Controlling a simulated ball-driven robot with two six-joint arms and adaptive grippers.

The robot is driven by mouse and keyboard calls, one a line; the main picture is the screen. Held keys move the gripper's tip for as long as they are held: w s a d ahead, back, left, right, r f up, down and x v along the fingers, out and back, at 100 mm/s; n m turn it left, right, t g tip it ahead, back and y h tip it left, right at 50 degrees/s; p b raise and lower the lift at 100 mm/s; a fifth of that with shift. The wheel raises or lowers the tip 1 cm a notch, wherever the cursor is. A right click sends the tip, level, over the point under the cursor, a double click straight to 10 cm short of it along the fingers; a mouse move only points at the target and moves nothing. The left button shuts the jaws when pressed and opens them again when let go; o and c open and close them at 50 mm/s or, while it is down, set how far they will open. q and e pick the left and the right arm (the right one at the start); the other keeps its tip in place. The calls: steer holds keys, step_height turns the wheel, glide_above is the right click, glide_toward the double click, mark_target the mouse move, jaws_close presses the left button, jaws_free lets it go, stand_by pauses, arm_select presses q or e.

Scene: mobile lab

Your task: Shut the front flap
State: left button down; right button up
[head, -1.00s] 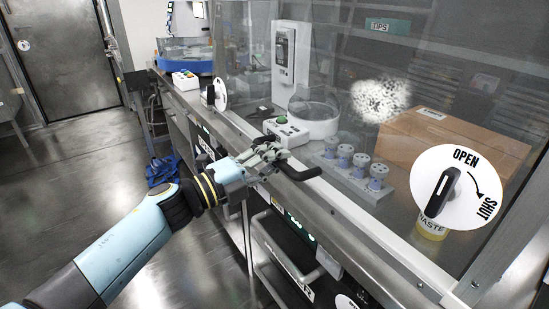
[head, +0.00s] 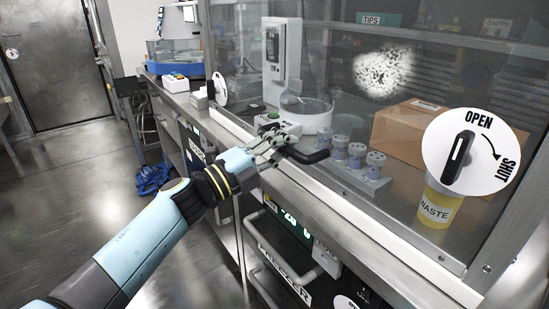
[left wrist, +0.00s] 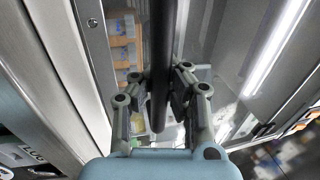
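The front flap (head: 300,95) is a clear pane across the bench cabinet. Its black bar handle (head: 316,156) sits low, just in front of the pale sill; how much gap is below the pane I cannot tell. My left gripper (head: 279,143) is at the handle, whose free end sticks out to the right. In the left wrist view the black handle (left wrist: 160,60) runs between the two fingers, which close against both its sides. A white dial (head: 490,165) marked OPEN and SHUT is at the right; its black knob points up towards OPEN. My right gripper is out of view.
Behind the pane are a rack of capped tubes (head: 350,165), a cardboard box (head: 395,128) and a yellow waste jar (head: 437,208). A second dial (head: 219,88) is farther left. Open floor lies left.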

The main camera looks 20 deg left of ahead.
arm_select(q)
steer(key=c, duration=1.2)
jaws_free()
steer(key=shift+f, duration=0.15)
steer(key=shift+c, duration=0.2)
steer(key=v, duration=1.2)
steer(key=shift+s+a, duration=0.1)
